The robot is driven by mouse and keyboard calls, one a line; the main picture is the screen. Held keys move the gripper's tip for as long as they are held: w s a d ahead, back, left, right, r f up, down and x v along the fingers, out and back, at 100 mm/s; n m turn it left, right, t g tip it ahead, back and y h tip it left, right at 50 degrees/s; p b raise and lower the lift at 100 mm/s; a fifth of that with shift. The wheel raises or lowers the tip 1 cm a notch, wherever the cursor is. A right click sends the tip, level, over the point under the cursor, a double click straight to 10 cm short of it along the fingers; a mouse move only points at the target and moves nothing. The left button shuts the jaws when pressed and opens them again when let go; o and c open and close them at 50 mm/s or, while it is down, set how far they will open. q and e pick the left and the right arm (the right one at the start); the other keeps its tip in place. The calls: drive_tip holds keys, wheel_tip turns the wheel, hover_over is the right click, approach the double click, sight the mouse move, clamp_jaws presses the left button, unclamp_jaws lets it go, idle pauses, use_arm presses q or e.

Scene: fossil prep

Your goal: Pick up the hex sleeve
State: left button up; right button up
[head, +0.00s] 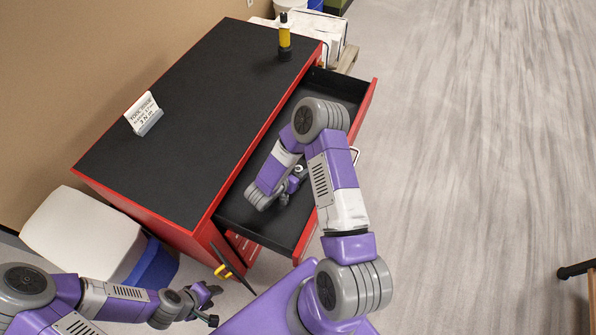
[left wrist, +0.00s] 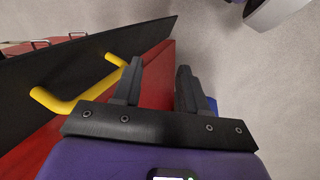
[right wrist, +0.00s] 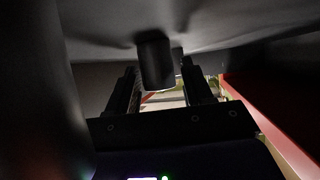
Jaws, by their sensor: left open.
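My right arm reaches into the open drawer (head: 238,212), with the right gripper (head: 296,178) low inside it. In the right wrist view, a dark, short cylinder, seemingly the hex sleeve (right wrist: 154,62), is between the two fingers of my right gripper (right wrist: 160,78). The fingers look apart, with a narrow gap beside the sleeve; contact is hard to judge in the shadow. In the head view my arm and gripper largely hide the sleeve. My left gripper (head: 213,304) is open and empty, low beside the cabinet; its fingers (left wrist: 158,82) show in the left wrist view.
A yellow handle (left wrist: 80,97) is close to my left gripper. A white-lidded blue bin (head: 85,230) stands at the left.

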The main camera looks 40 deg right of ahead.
drive_tip(key=c, duration=0.7)
drive_tip(key=shift+r, duration=0.1)
drive_tip(key=shift+c, duration=0.2)
